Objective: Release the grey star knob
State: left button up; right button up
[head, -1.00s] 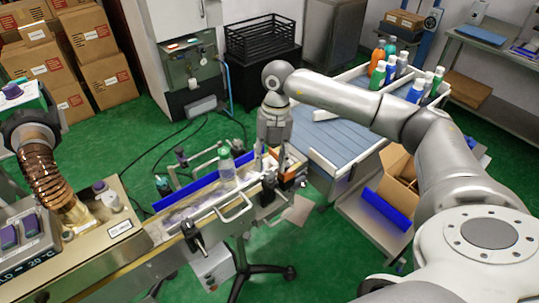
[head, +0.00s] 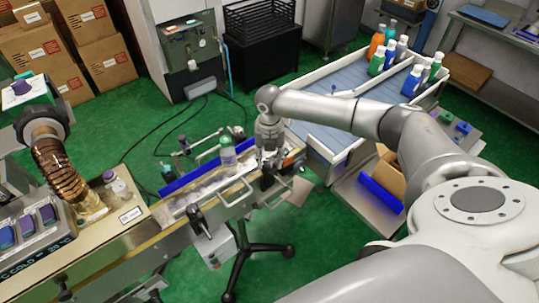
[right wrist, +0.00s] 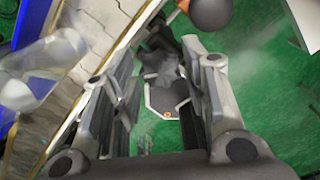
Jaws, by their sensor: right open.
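The grey star knob (right wrist: 158,68) shows in the right wrist view as a dark grey lobed shape between the two fingers of my right gripper (right wrist: 158,95). The fingers are open, with a visible gap on at least the left side of the knob; contact on the right is unclear. In the head view my right gripper (head: 269,160) points down at the front side of the conveyor's far end, and a dark clamp (head: 267,182) shows just below it. The knob itself cannot be made out there. My left gripper is not in view.
A clear bottle with a green cap (head: 228,154) stands on the conveyor beside my right gripper. Another dark clamp (head: 198,220) sits nearer along the rail. A blue-topped table (head: 325,112) with several bottles stands behind my right arm. Green floor is open in front.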

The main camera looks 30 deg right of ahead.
jog(key=shift+f, duration=0.15)
jog(key=c, duration=0.7)
jog(key=shift+c, duration=0.2)
